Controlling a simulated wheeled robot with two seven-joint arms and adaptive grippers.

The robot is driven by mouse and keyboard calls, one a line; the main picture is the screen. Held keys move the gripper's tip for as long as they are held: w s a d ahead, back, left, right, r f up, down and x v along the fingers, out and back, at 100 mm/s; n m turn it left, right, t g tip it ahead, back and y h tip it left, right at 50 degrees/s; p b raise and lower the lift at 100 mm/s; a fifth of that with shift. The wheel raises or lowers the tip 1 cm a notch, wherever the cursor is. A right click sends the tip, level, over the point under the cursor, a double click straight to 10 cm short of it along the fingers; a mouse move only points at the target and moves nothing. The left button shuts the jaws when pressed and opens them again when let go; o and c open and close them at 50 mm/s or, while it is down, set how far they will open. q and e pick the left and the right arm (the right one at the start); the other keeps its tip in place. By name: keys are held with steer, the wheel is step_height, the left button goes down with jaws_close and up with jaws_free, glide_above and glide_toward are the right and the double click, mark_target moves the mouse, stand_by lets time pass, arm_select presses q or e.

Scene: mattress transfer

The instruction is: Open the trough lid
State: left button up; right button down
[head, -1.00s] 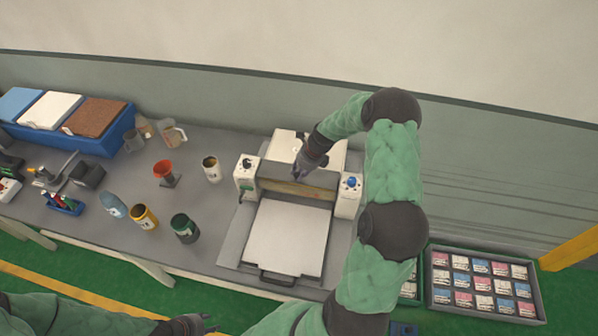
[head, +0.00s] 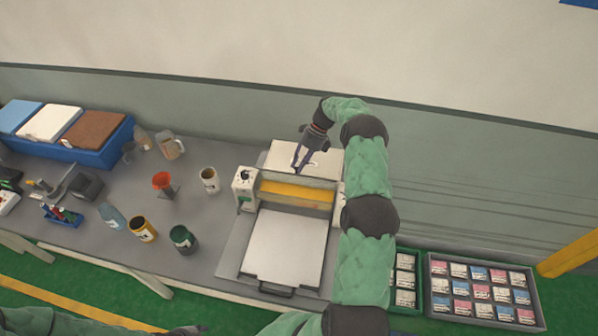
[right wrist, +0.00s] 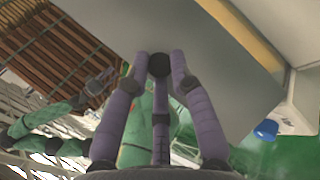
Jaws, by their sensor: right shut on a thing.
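The trough lid (head: 312,181) is a grey panel on the machine at the middle of the head view. It stands raised, with the yellow trough (head: 296,194) showing in front of it. My right gripper (head: 297,168) is at the lid. In the right wrist view its fingers (right wrist: 160,70) are shut on a dark round knob (right wrist: 159,65) on the grey lid plate (right wrist: 205,50). My left gripper (head: 188,330) shows only partly at the bottom edge of the head view, and its jaw state is unclear.
A white bed plate (head: 284,248) lies before the trough. A control box (head: 245,188) flanks it on the left; my right arm covers most of the right side. Cans, a red funnel (head: 163,181) and a blue tray (head: 75,143) stand on the table to the left.

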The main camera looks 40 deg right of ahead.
steer(key=shift+w+d+f+b, duration=0.4)
steer(key=shift+w+d+b, duration=0.2)
steer(key=shift+d+b, duration=0.15)
steer(key=shift+w+d+f+b, duration=0.4)
steer(key=shift+w+d+b, duration=0.2)
steer(key=shift+d, duration=0.4)
steer(key=shift+f, duration=0.1)
steer(key=c, duration=1.1)
jaws_free()
steer(key=shift+o, duration=0.2)
step_height(320, 180, up, 10)
steer(key=w, duration=0.1)
steer(key=shift+d, duration=0.3)
